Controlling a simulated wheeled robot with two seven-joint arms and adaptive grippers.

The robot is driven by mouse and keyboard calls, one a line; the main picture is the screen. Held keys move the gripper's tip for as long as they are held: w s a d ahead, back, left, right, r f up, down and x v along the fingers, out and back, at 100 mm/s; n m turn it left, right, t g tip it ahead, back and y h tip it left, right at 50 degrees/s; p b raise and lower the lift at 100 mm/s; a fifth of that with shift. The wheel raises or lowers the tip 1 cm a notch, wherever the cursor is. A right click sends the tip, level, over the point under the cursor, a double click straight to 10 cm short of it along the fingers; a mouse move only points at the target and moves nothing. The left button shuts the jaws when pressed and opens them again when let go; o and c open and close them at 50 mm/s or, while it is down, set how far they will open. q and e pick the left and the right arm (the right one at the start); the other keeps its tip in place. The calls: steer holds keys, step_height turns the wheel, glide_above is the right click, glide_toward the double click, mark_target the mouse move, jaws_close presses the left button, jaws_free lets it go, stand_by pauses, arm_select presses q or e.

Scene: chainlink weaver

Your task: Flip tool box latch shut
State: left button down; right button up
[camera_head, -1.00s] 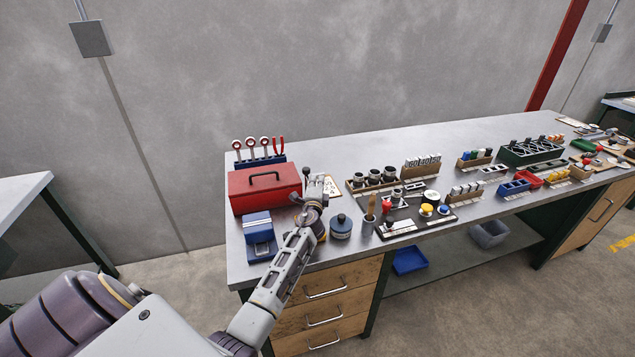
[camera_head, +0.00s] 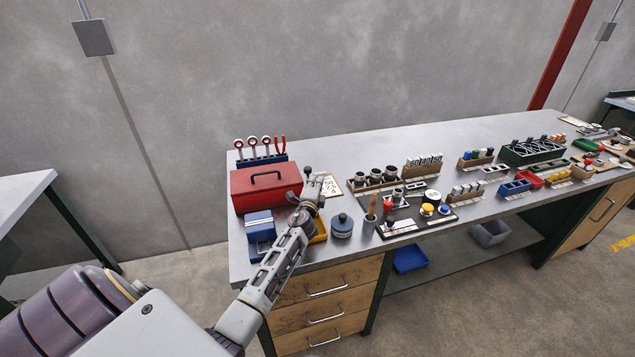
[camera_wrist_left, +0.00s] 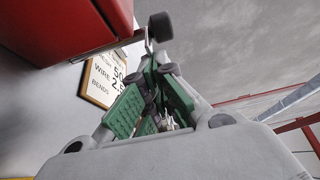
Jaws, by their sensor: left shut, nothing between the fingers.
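The red tool box (camera_head: 265,191) stands closed with its handle on top, at the left end of the workbench. It also fills the upper left of the left wrist view (camera_wrist_left: 70,25). A short grey lever with a dark round knob (camera_wrist_left: 160,26), seemingly the latch, sticks out beside the box's edge. In the head view a dark knob (camera_head: 307,170) shows by the box's right end. My left gripper (camera_head: 312,187) is beside that end. In the wrist view its green-padded fingers (camera_wrist_left: 160,66) meet just below the knob, shut and empty; I cannot tell whether they touch it. My right gripper is not in view.
A tool rack (camera_head: 262,160) stands behind the box. A blue block-like item (camera_head: 260,228) sits in front, and a blue-grey round jar (camera_head: 342,226) to the right of my forearm. A printed card (camera_wrist_left: 104,78) lies beside the box. The bench's back strip (camera_head: 400,140) is clear.

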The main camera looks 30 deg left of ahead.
arm_select(q)
steer(key=shift+s+a, duration=0.6)
steer(key=shift+s, duration=0.2)
stand_by(0.5)
